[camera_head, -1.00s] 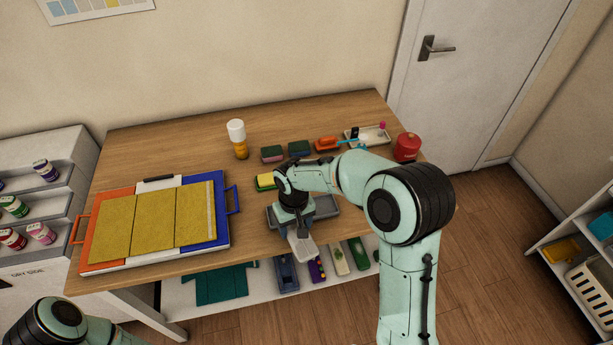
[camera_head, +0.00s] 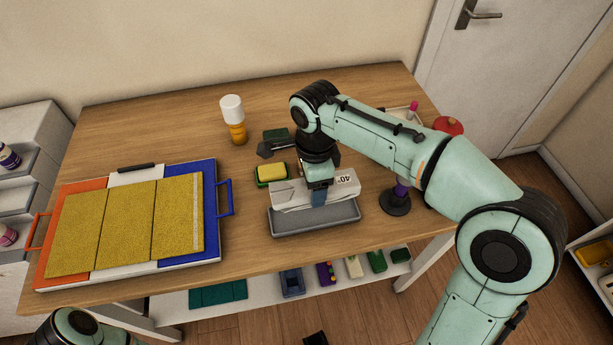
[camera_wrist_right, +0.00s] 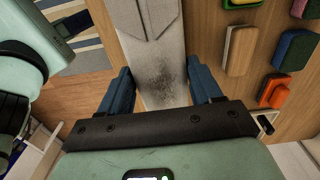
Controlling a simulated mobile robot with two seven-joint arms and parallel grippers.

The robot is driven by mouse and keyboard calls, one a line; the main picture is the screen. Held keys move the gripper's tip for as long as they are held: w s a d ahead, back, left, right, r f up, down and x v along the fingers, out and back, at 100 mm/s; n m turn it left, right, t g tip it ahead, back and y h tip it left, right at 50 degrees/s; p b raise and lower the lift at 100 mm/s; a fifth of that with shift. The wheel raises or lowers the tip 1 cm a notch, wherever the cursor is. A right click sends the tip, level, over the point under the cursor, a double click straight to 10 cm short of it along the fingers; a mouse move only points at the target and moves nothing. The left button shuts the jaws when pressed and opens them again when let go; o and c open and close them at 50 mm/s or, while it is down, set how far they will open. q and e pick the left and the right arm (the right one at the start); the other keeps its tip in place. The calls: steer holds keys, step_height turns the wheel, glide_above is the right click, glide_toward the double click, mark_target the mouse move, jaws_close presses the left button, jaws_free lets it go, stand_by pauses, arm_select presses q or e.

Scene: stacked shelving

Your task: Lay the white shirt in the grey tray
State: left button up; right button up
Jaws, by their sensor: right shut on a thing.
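The white shirt (camera_head: 290,196) is folded into a long, narrow bundle marked "40°" at its right end. In the head view it lies lengthwise over the grey tray (camera_head: 318,228), covering its back part; I cannot tell if it touches the tray. My right gripper (camera_head: 318,198) points down and is shut on the middle of the shirt. In the right wrist view the shirt (camera_wrist_right: 160,35) runs between the blue fingers of the right gripper (camera_wrist_right: 162,75), with a dark smudge and a V-shaped fold. My left gripper is out of view.
A folding board (camera_head: 210,255) with a yellow towel (camera_head: 128,228) fills the table's left. A yellow sponge (camera_head: 271,172) sits just behind the tray. A purple-handled tool (camera_head: 397,203) with a dark base stands to its right. A white-capped bottle (camera_head: 233,118) stands behind.

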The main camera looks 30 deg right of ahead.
steer(key=shift+s+f+b, duration=0.15)
steer(key=shift+f+b, duration=0.65)
step_height(320, 180, down, 3)
steer(key=b, duration=0.3)
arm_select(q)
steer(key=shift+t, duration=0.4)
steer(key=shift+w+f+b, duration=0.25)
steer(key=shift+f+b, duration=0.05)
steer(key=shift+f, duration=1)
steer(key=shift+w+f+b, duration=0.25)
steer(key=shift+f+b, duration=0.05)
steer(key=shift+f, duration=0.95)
arm_select(e)
steer(key=shift+f, duration=1.1)
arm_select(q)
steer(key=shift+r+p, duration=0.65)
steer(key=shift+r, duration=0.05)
arm_select(e)
steer(key=o, duration=1.3)
